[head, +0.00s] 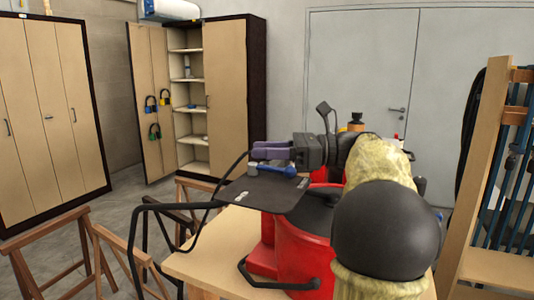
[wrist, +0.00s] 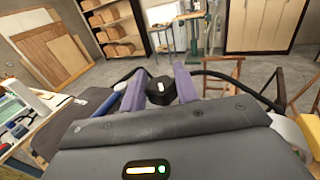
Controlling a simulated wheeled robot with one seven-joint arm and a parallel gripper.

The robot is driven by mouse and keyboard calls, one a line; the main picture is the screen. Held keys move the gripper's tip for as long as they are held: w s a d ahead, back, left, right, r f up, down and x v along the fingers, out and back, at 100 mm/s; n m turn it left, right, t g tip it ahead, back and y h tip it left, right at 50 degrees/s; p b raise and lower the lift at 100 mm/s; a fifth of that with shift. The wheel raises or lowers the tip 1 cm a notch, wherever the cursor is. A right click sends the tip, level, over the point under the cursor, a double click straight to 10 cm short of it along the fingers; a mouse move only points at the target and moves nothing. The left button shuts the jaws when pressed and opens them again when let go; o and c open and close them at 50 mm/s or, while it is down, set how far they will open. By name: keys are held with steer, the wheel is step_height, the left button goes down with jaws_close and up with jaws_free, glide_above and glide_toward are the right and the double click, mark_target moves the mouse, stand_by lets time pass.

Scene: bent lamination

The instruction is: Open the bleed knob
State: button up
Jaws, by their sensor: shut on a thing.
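My gripper (head: 270,150) reaches out to the left over a black plate on the red machine (head: 305,262) in the head view. In the wrist view, the two purple fingers of my gripper (wrist: 160,88) stand on either side of a black knob-like block with a white mark, which I take to be the bleed knob (wrist: 160,93). The fingers are shut on it. In the head view I cannot make out the knob; the fingers and wrist cover that place.
The black plate (head: 235,194) carries a blue-handled item (head: 278,169) just below my gripper. The wooden bench top (head: 205,262) lies beneath. Wooden trestles (head: 60,250) stand left, and a wooden rack (head: 480,180) right.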

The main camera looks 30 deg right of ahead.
steer(key=o, duration=0.9)
steer(key=shift+o, duration=0.2)
steer(key=shift+d, duration=0.1)
steer(key=v, duration=1.7)
steer(key=shift+s, duration=0.15)
steer(key=shift+r, duration=0.1)
